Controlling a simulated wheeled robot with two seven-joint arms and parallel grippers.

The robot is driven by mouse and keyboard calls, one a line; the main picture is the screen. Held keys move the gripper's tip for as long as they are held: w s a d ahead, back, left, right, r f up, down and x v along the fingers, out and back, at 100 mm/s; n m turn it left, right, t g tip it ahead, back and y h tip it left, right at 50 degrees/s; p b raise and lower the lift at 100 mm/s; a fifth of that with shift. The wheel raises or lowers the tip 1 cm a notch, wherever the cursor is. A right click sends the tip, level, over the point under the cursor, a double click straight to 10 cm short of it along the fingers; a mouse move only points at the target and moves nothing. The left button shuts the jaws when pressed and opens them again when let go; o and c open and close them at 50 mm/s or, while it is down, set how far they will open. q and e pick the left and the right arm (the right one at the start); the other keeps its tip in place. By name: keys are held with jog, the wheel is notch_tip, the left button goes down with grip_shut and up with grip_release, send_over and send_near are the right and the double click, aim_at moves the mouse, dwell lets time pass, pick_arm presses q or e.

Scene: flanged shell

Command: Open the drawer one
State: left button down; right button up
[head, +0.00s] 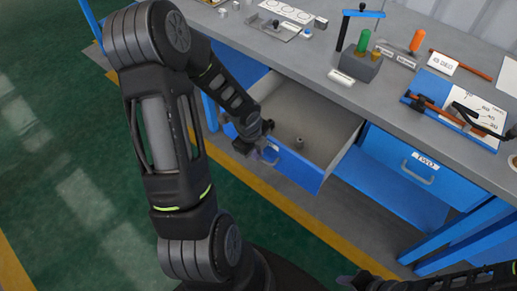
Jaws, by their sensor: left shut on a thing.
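A blue drawer (297,168) under the workbench at the left stands pulled out, its grey inside showing. My left gripper (268,152) is at the front of this drawer and is shut on its handle, which the gripper mostly hides. The drawer's label is not readable here.
The second drawer (400,171), labelled TWO, is shut at the right. The grey benchtop (300,66) holds a block with coloured handles (361,65) and a white chart board (460,108). Blue bench legs stand at the right. The green floor in front is clear.

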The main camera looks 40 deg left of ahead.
pick_arm(q)
jog(key=c, duration=1.5)
grip_release()
jog(key=shift+r, duration=0.1)
jog(key=r, duration=0.2)
jog(key=s+r+p, duration=0.1)
jog(key=r, duration=0.2)
jog(key=r+p, duration=0.1)
jog(key=r, duration=0.1)
jog(key=shift+s+r, duration=0.2)
jog(key=shift+s, duration=0.05)
